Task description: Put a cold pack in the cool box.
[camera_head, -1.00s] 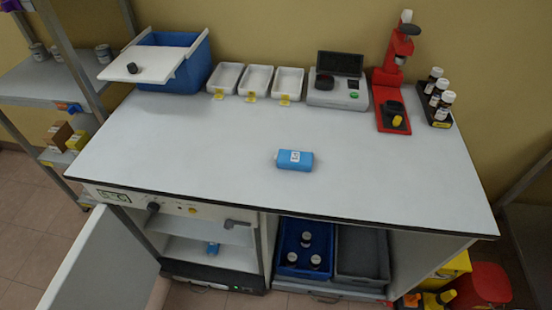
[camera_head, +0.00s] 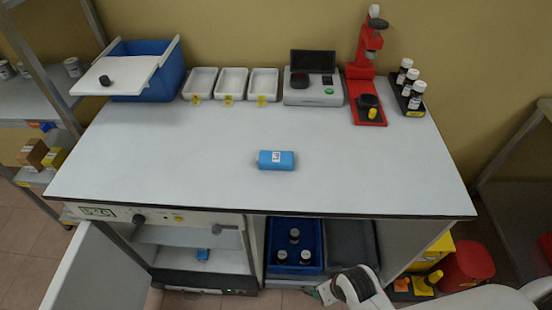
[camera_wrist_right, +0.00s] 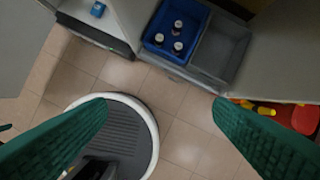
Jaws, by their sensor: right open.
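A blue cold pack (camera_head: 276,160) with a white label lies in the middle of the bench top. Another small blue pack (camera_head: 202,254) lies inside the open cold cabinet (camera_head: 190,262) below the bench; it also shows in the right wrist view (camera_wrist_right: 97,9). The blue cool box (camera_head: 150,86) stands at the back left of the bench, its white lid (camera_head: 115,75) resting tilted across its top. My right gripper (camera_wrist_right: 160,105) is open and empty, pointing down over the floor; in the head view it is low at the front (camera_head: 325,292). My left gripper is out of view.
White trays (camera_head: 231,84), a grey instrument (camera_head: 313,90), a red stand (camera_head: 366,100) and a rack of bottles (camera_head: 408,95) line the bench back. A blue crate (camera_head: 270,262) with bottles sits below. The cabinet door (camera_head: 90,265) stands open. The bench front is clear.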

